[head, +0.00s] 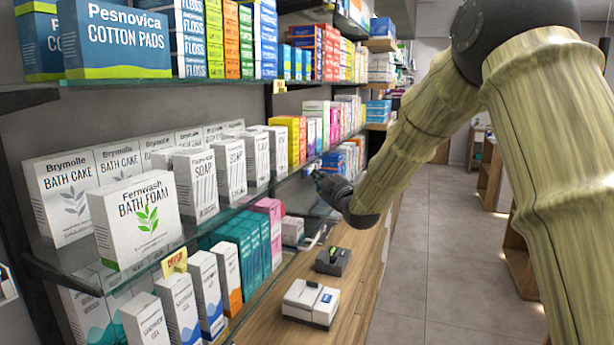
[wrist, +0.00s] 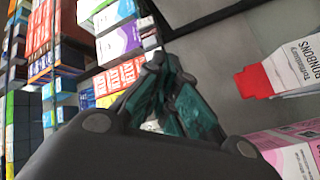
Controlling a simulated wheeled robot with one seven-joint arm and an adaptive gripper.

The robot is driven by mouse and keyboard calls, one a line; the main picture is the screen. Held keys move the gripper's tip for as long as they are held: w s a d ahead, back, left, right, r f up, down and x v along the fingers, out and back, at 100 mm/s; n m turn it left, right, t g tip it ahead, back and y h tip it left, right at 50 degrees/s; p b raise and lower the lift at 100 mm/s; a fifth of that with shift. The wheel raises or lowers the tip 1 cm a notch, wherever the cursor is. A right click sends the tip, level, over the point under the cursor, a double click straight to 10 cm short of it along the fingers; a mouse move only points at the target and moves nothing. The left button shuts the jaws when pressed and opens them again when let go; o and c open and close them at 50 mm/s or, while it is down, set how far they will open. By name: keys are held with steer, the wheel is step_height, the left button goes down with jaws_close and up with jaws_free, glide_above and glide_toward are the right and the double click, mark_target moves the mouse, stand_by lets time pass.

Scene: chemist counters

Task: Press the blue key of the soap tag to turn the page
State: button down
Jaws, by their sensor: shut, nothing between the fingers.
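White soap boxes (head: 196,185) stand in a row on the middle glass shelf in the head view. I cannot make out the soap tag or its blue key in either view. My gripper (head: 318,178) is at the far right of the soap boxes, out beyond the shelf front and apart from them. In the wrist view my gripper (wrist: 160,62) has its dark teal fingers together, with nothing between them. The wrist view shows packed boxes ahead, with no tag that I can read.
A yellow shelf card (head: 174,262) sits near the bath foam box (head: 135,220). A white device (head: 310,302) and a dark device (head: 333,261) stand on the wooden counter (head: 352,310). The wrist view shows a bonbons box (wrist: 295,68) at right. The aisle floor (head: 420,250) is clear.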

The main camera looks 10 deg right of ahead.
steer(key=shift+s+d, duration=0.2)
steer(key=shift+d, duration=0.15)
steer(key=shift+s+d+b, duration=0.3)
steer(key=shift+s+d, duration=0.4)
steer(key=shift+d, duration=0.35)
steer(key=shift+s+d+b, duration=0.3)
steer(key=shift+s+d, duration=0.4)
steer(key=shift+d, duration=0.3)
